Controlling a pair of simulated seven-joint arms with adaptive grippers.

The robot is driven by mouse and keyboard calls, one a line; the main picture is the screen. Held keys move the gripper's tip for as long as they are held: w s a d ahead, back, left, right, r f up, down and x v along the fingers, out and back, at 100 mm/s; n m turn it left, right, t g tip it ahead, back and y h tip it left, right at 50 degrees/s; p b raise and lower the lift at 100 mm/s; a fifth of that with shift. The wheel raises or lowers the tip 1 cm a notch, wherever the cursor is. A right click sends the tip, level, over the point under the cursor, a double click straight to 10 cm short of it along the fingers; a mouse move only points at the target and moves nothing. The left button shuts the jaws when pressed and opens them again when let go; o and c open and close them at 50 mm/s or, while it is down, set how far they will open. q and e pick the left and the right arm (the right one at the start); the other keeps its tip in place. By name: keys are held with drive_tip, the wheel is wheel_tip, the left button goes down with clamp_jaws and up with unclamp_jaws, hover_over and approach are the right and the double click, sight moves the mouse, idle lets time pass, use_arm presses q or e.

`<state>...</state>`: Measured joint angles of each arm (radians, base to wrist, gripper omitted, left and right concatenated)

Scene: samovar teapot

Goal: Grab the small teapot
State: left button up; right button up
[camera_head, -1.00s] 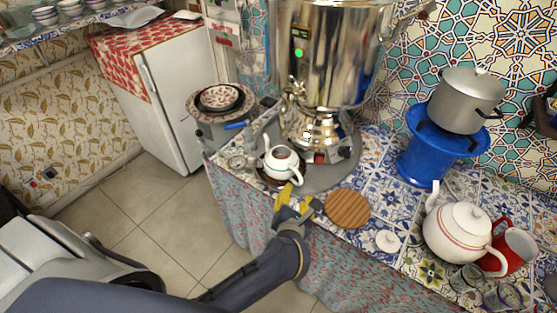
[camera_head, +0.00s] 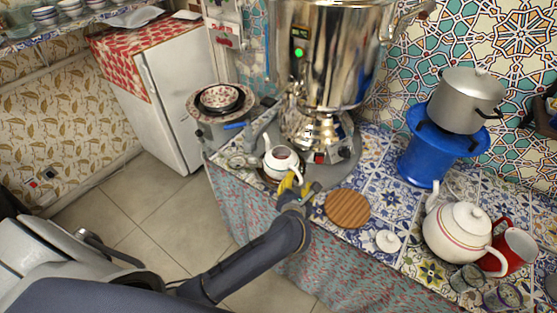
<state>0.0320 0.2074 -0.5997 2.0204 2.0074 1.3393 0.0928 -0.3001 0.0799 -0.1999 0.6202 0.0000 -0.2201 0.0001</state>
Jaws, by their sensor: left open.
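The small teapot (camera_head: 281,156) is white with a dark band and has no lid on it. It stands on the counter at the foot of the samovar, below its tap. My left gripper (camera_head: 290,183) has yellow fingers and is open at the teapot's near side, by its handle. The fingers overlap the handle area in the view, and I cannot tell whether they touch it. A small white lid (camera_head: 388,242) lies on the tiles to the right. My right gripper is not clearly in view.
The silver samovar (camera_head: 330,60) stands right behind the small teapot. A round wooden board (camera_head: 347,209) lies right of my gripper. A large white teapot (camera_head: 455,232), a red mug (camera_head: 515,252) and glasses stand farther right. A grey pot (camera_head: 466,103) sits on a blue stand (camera_head: 430,150).

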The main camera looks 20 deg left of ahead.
use_arm(q)
clamp_jaws()
idle(0.6)
